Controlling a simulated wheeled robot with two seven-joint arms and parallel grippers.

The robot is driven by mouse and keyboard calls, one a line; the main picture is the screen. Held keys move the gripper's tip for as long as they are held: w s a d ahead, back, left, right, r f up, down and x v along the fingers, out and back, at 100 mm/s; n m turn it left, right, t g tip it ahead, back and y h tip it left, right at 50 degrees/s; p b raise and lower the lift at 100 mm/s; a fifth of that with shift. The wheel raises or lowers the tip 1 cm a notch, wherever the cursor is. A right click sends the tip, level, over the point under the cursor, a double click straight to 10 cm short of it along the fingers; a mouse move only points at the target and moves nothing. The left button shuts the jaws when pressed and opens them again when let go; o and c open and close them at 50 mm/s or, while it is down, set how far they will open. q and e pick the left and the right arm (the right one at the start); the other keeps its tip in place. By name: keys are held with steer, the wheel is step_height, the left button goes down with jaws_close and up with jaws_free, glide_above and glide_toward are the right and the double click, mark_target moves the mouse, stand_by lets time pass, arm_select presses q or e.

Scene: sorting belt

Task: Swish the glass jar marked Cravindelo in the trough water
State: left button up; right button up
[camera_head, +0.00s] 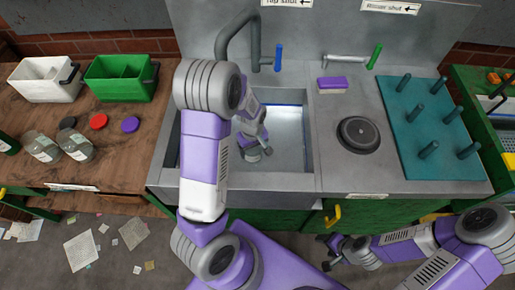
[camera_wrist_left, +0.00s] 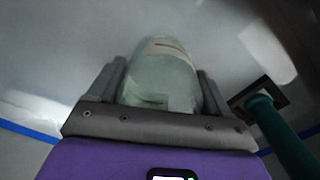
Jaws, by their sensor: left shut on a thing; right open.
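My left gripper (camera_head: 258,148) reaches down into the grey sink trough (camera_head: 311,150). It is shut on a pale green glass jar (camera_wrist_left: 160,75), which sits between its two fingers in the left wrist view. A paler band shows on the jar, but no name can be read, so I cannot tell whether it is marked Cravindelo. In the head view my arm and gripper hide most of the jar. I cannot tell how deep it is in the water. My right gripper (camera_head: 331,252) is open and empty, low in front of the green cabinet.
Two clear jars (camera_head: 42,147) (camera_head: 76,145) stand on the wooden counter at left, near white (camera_head: 43,92) and green (camera_head: 104,91) bins. A tap (camera_head: 256,45) rises behind the trough. A dark green post (camera_wrist_left: 280,135) stands beside my left gripper. A teal peg board (camera_head: 410,145) lies at right.

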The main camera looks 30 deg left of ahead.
arm_select(q)
steer(key=shift+w+d+p, duration=0.2)
steer(key=shift+w+d, duration=0.5)
steer(key=shift+d, duration=0.45)
steer(key=shift+w+d+p, duration=0.15)
steer(key=shift+w+d, duration=0.55)
steer(key=shift+d, duration=0.45)
steer(key=shift+w+d+p, duration=0.2)
steer(key=shift+w+d, duration=0.5)
steer(key=shift+d, duration=0.45)
steer(key=shift+r, duration=0.15)
step_height(320, 180, up, 22)
steer(key=p, duration=1.8)
steer(key=shift+p, duration=0.4)
